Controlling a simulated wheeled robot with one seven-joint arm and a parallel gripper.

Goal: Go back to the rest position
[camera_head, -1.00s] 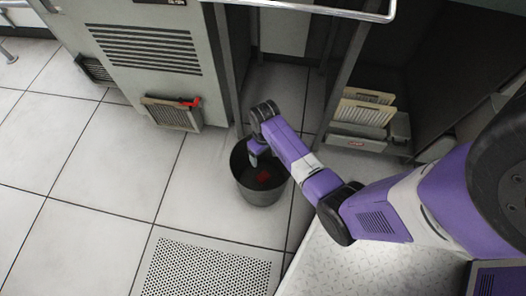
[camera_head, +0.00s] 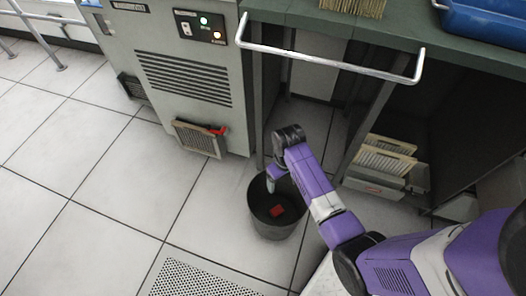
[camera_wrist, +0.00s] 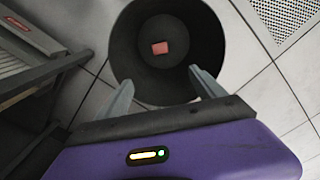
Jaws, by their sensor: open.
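My gripper (camera_wrist: 160,92) is open and empty in the wrist view, its two grey fingers spread apart above a dark round bin (camera_wrist: 122,48). In the head view my purple arm reaches down over the same bin (camera_head: 274,229), and the fingers are mostly hidden behind the wrist. A small red block (camera_wrist: 160,48) lies inside the bin, apart from the fingers. It also shows in the head view (camera_head: 277,210).
A grey cabinet (camera_head: 185,80) with lit green and orange lamps stands left of the bin. A metal rail (camera_head: 330,60) juts from the green worktop (camera_head: 300,14). Open tiled floor (camera_head: 110,215) lies at left.

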